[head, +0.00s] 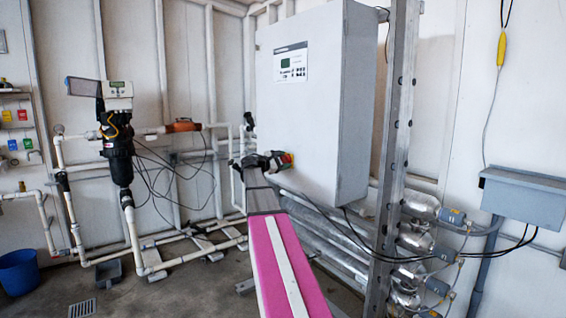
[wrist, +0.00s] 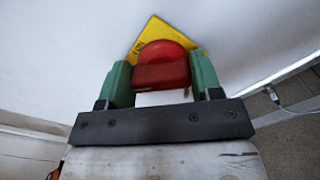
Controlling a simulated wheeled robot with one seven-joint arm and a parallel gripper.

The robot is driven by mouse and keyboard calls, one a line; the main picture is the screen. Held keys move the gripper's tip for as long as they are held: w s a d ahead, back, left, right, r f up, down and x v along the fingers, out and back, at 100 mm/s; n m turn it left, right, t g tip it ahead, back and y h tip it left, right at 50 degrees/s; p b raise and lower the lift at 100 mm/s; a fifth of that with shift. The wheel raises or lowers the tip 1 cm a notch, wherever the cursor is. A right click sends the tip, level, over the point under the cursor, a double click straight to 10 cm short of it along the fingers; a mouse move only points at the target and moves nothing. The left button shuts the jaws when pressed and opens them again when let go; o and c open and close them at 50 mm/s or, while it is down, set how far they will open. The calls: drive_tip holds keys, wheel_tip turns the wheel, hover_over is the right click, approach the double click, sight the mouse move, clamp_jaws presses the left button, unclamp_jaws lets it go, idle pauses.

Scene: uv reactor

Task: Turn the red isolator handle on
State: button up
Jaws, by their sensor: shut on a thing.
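The red isolator handle (wrist: 162,70) sits in front of a yellow backing plate (wrist: 153,28) on the cabinet side in the wrist view. My gripper (wrist: 160,76) is shut on the handle, with one green finger on each side of it. The plate looks turned like a diamond relative to my gripper. In the head view, my gripper (head: 277,161) is at the lower front of the large grey cabinet (head: 315,150), and a bit of the red handle (head: 288,158) shows beside it.
White pipes and a black filter housing (head: 118,150) stand at the left. A steel upright post (head: 398,120) and metal cylinders (head: 418,240) stand right of the cabinet. Black cables hang below the cabinet. A blue bucket (head: 19,272) is on the floor at far left.

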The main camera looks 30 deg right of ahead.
drive_tip(key=o, duration=0.9)
drive_tip(key=shift+o, duration=0.2)
drive_tip(key=s+a, duration=0.1)
drive_tip(key=a, duration=0.9)
drive_tip(key=shift+s+a, duration=0.3)
drive_tip(key=shift+a, duration=0.05)
